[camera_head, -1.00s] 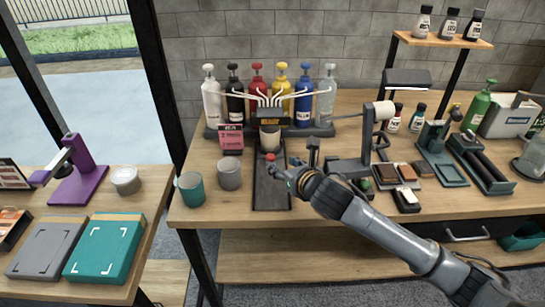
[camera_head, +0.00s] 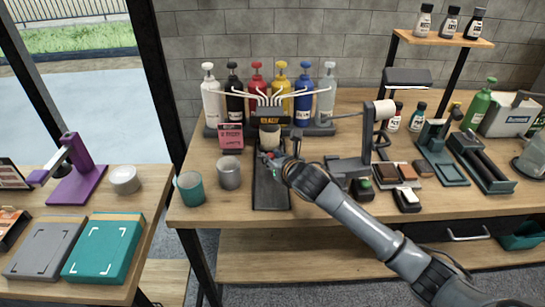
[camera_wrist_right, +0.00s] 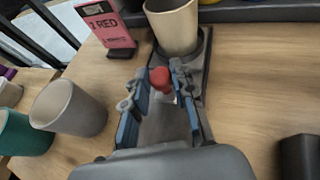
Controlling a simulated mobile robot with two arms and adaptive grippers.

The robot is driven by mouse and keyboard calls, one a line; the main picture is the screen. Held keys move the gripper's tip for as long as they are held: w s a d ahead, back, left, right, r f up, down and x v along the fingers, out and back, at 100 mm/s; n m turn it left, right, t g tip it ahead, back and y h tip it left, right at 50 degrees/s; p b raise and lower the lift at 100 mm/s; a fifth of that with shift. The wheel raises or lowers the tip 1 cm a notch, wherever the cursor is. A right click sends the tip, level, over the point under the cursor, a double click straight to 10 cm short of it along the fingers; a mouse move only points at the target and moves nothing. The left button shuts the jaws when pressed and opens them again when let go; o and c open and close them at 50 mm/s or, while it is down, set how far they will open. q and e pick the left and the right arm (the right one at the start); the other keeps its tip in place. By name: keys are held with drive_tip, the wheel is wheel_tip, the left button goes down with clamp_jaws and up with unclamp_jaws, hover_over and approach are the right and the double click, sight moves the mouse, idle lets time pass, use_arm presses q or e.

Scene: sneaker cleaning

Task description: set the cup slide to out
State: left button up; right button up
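The cup slide (camera_head: 271,194) is a dark, flat track on the bench, running from the dispenser toward the front edge. A beige cup (camera_wrist_right: 175,27) stands upright on its far end, under the dispenser nozzles; the cup also shows in the head view (camera_head: 270,138). The slide's red knob (camera_wrist_right: 160,79) is just on the near side of the cup. My right gripper (camera_wrist_right: 166,82) is open, with its two blue-grey fingers on either side of the knob. I cannot tell whether they touch it. The right gripper (camera_head: 271,160) partly covers the slide in the head view. My left gripper is not in view.
A grey cup (camera_head: 229,173) and a teal cup (camera_head: 190,189) stand left of the slide. A pink card (camera_head: 231,136) stands beside the dispenser (camera_head: 270,115). A roll stand (camera_head: 368,145) is close on the right.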

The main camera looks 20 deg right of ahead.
clamp_jaws()
drive_tip(key=shift+s, duration=0.15)
drive_tip(key=s+a+p, duration=0.1)
drive_tip(key=s+p, duration=0.2)
drive_tip(key=s, duration=0.1)
drive_tip(key=s+a+p, duration=0.1)
drive_tip(key=s+p, duration=0.2)
drive_tip(key=s, duration=0.2)
drive_tip(key=s+a+p, duration=0.2)
drive_tip(key=s+p, duration=0.1)
drive_tip(key=s, duration=0.2)
drive_tip(key=shift+s+a+r, duration=0.1)
drive_tip(key=shift+s+a, duration=0.15)
drive_tip(key=shift+s, duration=0.35)
drive_tip(key=shift+s+a+f, duration=0.1)
drive_tip(key=shift+f, duration=0.1)
